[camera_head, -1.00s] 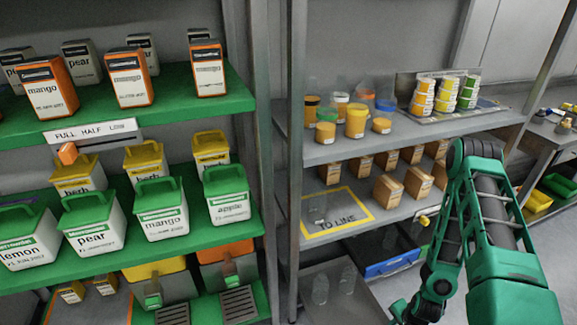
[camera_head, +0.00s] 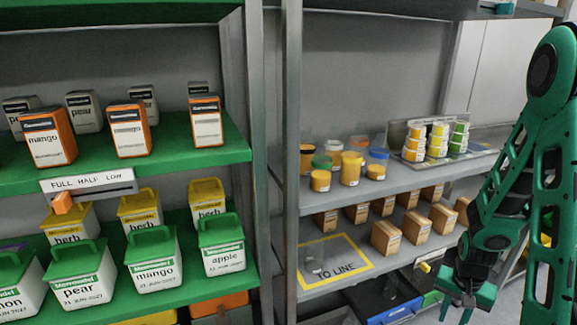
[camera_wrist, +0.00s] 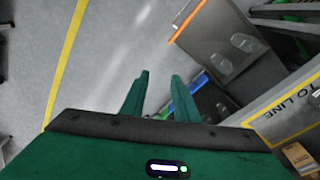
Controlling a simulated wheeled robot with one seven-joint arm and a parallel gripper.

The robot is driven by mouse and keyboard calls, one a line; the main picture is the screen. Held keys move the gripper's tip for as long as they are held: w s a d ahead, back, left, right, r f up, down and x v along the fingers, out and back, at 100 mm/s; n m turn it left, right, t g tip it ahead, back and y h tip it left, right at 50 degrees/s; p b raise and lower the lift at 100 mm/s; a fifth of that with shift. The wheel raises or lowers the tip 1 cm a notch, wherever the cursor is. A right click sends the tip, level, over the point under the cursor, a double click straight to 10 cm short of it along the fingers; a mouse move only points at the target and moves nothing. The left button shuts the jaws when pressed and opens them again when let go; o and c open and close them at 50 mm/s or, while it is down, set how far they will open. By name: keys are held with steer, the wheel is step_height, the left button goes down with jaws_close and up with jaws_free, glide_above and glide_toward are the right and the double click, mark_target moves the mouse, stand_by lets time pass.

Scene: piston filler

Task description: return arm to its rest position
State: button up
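My green arm (camera_head: 545,180) stands folded at the right of the head view, its elbow high and its forearm hanging down. My gripper (camera_head: 466,312) is at the lower right, pointing down in front of the right shelf. In the wrist view the two green fingers of my gripper (camera_wrist: 160,76) stand apart with nothing between them. The grey floor shows beyond the fingertips.
The left rack's green shelves hold orange-and-white cartons (camera_head: 127,130) and lidded tubs (camera_head: 151,262). The right grey rack holds jars (camera_head: 351,168), stacked cups (camera_head: 438,138), small boxes (camera_head: 415,229) and a yellow TO LINE frame (camera_head: 363,266). Open floor (camera_wrist: 45,50) shows in the wrist view.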

steer(key=s+a+r+n, duration=0.1)
steer(key=s+a+r, duration=0.1)
steer(key=s+r, duration=0.7)
steer(key=s+a+r+n+y, duration=0.1)
steer(key=s+a+r, duration=0.2)
steer(key=s+r, duration=0.6)
step_height(320, 180, up, 5)
steer(key=shift+s, duration=0.4)
steer(key=shift+w+f+g, duration=0.25)
steer(key=shift+w+g, duration=0.05)
steer(key=shift+w, duration=0.35)
